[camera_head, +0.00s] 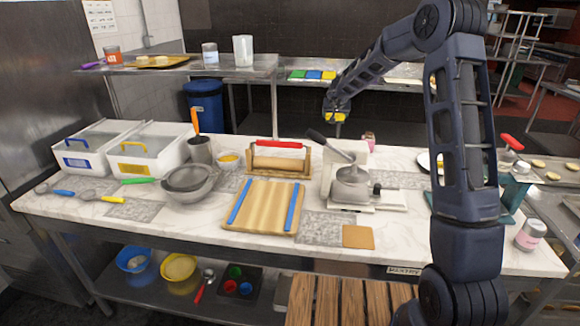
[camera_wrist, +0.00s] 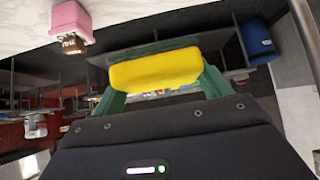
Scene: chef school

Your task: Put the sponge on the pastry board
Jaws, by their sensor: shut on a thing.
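My gripper (camera_head: 334,108) is raised over the far edge of the worktop, behind the scale-like appliance. It is shut on a yellow sponge (camera_wrist: 155,70), which lies across between the green fingers in the wrist view. The sponge also shows small and yellow in the head view (camera_head: 340,117). The pastry board (camera_head: 262,207), a pale wooden board with two blue strips, lies flat at the worktop's front middle. Its top is bare. My gripper is well apart from it, farther back and to the right.
A rolling pin with a red handle (camera_head: 277,158) stands in a wooden holder behind the board. Metal bowls (camera_head: 188,185) stand to its left. A grey appliance with a lever (camera_head: 352,185) stands to its right, near a small tan square (camera_head: 358,237). A pink object (camera_wrist: 70,20) is near my gripper.

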